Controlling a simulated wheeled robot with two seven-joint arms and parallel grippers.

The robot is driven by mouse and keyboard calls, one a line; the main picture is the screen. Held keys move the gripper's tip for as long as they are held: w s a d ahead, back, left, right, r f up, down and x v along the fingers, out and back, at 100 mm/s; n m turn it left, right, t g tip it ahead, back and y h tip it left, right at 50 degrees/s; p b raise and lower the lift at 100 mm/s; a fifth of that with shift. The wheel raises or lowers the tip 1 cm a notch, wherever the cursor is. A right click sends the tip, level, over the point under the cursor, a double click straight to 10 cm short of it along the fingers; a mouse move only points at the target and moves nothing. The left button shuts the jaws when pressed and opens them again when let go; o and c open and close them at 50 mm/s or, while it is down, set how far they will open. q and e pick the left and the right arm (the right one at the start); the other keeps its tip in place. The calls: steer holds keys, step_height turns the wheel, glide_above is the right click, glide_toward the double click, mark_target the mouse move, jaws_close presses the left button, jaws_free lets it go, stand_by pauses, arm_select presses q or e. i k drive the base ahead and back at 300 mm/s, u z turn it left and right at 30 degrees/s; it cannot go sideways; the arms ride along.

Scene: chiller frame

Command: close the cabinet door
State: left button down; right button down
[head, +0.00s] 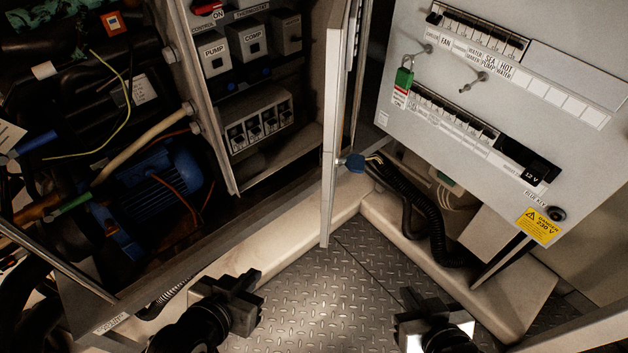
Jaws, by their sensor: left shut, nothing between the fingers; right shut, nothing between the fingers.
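The cabinet door (335,135) is a pale grey panel seen nearly edge-on in the middle of the head view. It stands open, sticking out from the right side of the control cabinet (212,105). The cabinet's inside shows, with its PUMP and COMP boxes and a row of terminals. My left gripper (242,296) is shut and empty, low in the view, left of the door's lower end and apart from it. My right gripper (433,316) is shut and empty at the lower right, to the right of the door and apart from it.
A grey breaker panel (560,110) with a yellow warning label (539,227) stands right of the door. Black corrugated hoses (432,225) hang below it. A blue motor (160,195) and pipes fill the left. Diamond-plate floor (345,290) lies clear between my grippers.

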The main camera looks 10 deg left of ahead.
mark_target(340, 30)
steer(key=u, duration=0.75)
steer(key=k, duration=0.75)
steer(key=z, duration=1.25)
steer(key=i, duration=0.4)
steer(key=u, duration=0.3)
